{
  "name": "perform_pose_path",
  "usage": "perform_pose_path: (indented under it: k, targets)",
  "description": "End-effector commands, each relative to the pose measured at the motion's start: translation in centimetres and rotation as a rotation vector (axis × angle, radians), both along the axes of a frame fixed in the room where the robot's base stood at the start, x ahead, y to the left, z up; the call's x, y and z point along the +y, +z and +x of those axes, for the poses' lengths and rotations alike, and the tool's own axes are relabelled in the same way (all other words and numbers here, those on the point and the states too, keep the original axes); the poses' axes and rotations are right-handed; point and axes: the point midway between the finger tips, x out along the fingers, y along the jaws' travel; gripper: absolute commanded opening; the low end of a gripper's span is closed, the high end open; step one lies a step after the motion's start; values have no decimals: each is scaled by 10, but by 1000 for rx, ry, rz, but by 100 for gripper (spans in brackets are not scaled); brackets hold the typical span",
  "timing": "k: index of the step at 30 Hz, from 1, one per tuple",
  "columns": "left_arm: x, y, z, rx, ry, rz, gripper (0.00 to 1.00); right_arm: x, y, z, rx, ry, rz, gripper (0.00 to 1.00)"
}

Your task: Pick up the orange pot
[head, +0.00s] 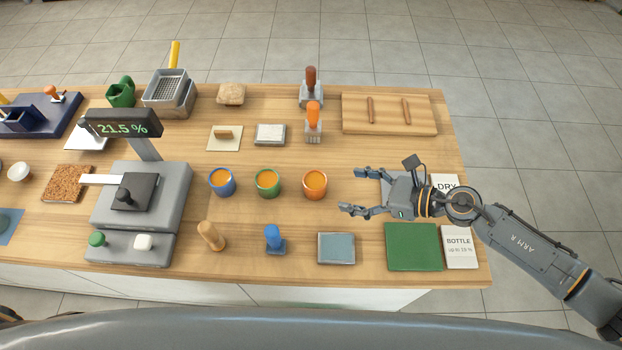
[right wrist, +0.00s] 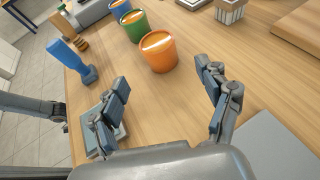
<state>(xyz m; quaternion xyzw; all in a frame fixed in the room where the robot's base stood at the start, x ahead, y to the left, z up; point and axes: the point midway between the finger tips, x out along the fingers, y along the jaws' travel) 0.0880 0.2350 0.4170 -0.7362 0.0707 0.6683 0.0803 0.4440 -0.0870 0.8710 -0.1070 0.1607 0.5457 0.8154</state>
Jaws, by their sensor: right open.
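The orange pot (head: 314,186) stands upright on the wooden table, filled with an amber substance. It is the rightmost in a row with a green pot (head: 268,184) and a blue pot (head: 222,183). My right gripper (head: 350,191) is open and empty, to the right of the orange pot, with its fingers pointing left at it. In the right wrist view the orange pot (right wrist: 158,52) stands ahead of and between the two open fingers (right wrist: 165,85), apart from both. My left gripper is not in view.
A grey-blue block (head: 336,248) and a blue-handled stamp (head: 274,240) lie in front. An orange-handled tool (head: 313,122) stands behind the pots. A green mat (head: 413,246) and a BOTTLE card (head: 459,247) lie near the right edge. A 21.5 % meter (head: 128,128) stands left.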

Motion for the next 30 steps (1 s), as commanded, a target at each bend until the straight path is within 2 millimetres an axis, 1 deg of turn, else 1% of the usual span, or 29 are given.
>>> perform_pose_path:
  k: [1,2,3,5,8,11,13,15,18,21,25,30]
  targets:
    - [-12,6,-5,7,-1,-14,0,11,0,5,-1,0,4,77]
    - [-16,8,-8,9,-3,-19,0,16,-2,6,-1,1,5,77]
    - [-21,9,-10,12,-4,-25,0,22,-5,9,-1,0,3,77]
    - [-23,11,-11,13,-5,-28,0,29,-10,12,0,0,3,77]
    - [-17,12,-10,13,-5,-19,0,37,-14,16,-1,-1,2,77]
    - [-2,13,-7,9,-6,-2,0,41,-17,17,-2,-1,0,77]
    - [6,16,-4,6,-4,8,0,47,-20,19,0,0,2,77]
    - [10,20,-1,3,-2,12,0,55,-25,21,2,-1,3,77]
    - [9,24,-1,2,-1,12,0,68,-34,25,3,-2,3,77]
    - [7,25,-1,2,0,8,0,78,-39,31,-2,-2,2,77]
    - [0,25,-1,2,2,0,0,83,-42,33,-2,-2,0,77]
    - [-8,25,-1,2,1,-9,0,82,-43,33,-2,-2,0,77]
